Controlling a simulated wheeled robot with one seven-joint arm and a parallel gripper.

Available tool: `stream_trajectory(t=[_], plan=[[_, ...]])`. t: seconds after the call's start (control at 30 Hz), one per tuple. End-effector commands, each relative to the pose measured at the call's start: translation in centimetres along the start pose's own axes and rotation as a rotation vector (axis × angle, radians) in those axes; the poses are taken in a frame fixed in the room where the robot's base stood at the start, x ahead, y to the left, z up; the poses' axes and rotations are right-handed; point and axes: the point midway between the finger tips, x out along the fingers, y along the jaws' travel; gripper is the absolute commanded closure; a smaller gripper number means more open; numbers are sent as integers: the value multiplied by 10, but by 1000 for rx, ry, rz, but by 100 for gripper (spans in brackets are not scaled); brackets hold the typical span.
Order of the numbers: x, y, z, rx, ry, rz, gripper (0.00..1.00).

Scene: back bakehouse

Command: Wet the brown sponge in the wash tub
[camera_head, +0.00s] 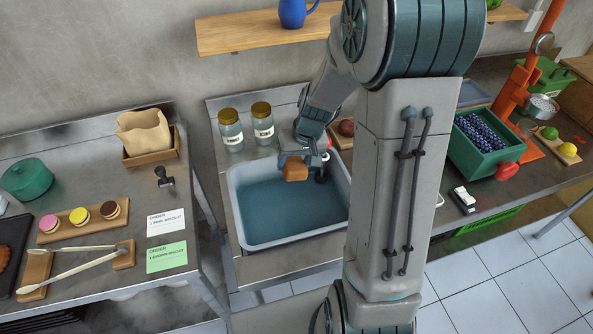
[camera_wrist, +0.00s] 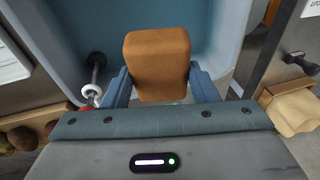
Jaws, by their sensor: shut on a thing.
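The brown sponge (camera_head: 295,169) is a small orange-brown block. My gripper (camera_head: 295,158) is shut on it, with a finger on either side. The sponge and the fingers show large in the wrist view, the sponge (camera_wrist: 157,65) between the two blue-grey fingers (camera_wrist: 159,88). The wash tub (camera_head: 233,205) is a pale grey basin with blue-green water (camera_head: 290,210) in it. The sponge is over the back part of the tub. Its lower edge looks dry and above the water, but I cannot tell the exact gap. My arm covers the tub's right side.
Two gold-lidded jars (camera_head: 263,124) stand behind the tub. A dark upright fitting with a white ring (camera_wrist: 92,89) is close beside my gripper. A shelf (camera_head: 262,33) hangs above. A bench with biscuits (camera_head: 80,216) and tongs (camera_head: 75,268) is at left; a green crate (camera_head: 485,160) is at right.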

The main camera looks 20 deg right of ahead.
Motion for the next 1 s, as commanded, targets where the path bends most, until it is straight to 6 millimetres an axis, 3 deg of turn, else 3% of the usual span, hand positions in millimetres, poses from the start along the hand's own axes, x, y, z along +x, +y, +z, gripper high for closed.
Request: stream_trajectory(t=[0.37,1.0], plan=[[7,0,14,6,-15,-53,65],[68,12,23,5,-14,-51,65]])
